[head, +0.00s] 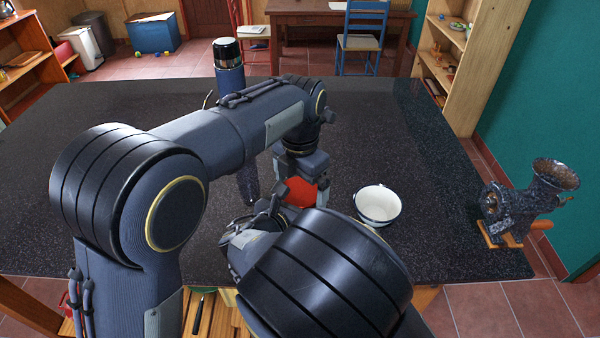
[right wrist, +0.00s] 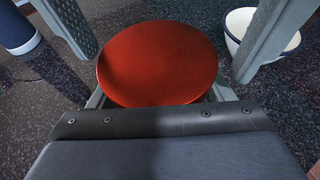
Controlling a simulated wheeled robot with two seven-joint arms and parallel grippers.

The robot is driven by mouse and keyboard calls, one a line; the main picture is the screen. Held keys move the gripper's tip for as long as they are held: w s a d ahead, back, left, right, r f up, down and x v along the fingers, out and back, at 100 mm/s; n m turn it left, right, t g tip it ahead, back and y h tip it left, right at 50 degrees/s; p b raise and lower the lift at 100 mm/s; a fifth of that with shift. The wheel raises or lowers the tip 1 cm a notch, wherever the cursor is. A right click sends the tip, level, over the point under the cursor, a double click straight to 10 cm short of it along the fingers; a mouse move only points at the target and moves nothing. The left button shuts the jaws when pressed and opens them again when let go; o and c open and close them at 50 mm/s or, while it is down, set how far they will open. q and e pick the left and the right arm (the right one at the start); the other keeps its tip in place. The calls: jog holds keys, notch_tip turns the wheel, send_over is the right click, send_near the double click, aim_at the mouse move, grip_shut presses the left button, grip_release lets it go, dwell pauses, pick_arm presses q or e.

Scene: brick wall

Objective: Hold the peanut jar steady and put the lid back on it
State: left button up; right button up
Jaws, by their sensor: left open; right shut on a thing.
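The red lid (head: 303,191) is near the front middle of the dark table, under my left gripper (head: 302,180). In the right wrist view the lid (right wrist: 158,62) is a flat red disc seen from above. My left gripper is open, and its two fingers stand on either side of the lid. My right gripper (head: 272,208) comes in low from the front. In the right wrist view its fingers run in under the lid's edges. It is shut on the peanut jar, which the lid and my arms hide. I cannot see how the lid meets the jar's rim.
A tall blue flask (head: 230,78) stands to the left, partly behind my left arm. A speckled grinder (head: 525,200) is at the table's right edge. The back of the table (head: 370,120) is clear.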

pick_arm(q)
jog(key=shift+f, duration=0.15)
jog(key=shift+c, duration=0.3)
jog(key=c, duration=0.7)
jog(key=o, duration=0.8)
jog(key=shift+c, duration=0.2)
jog(key=shift+r, duration=2.25)
jog(key=shift+r, duration=0.1)
notch_tip(320, 180, up, 12)
pick_arm(e)
jog(key=o, duration=2)
jog(key=shift+c, duration=0.2)
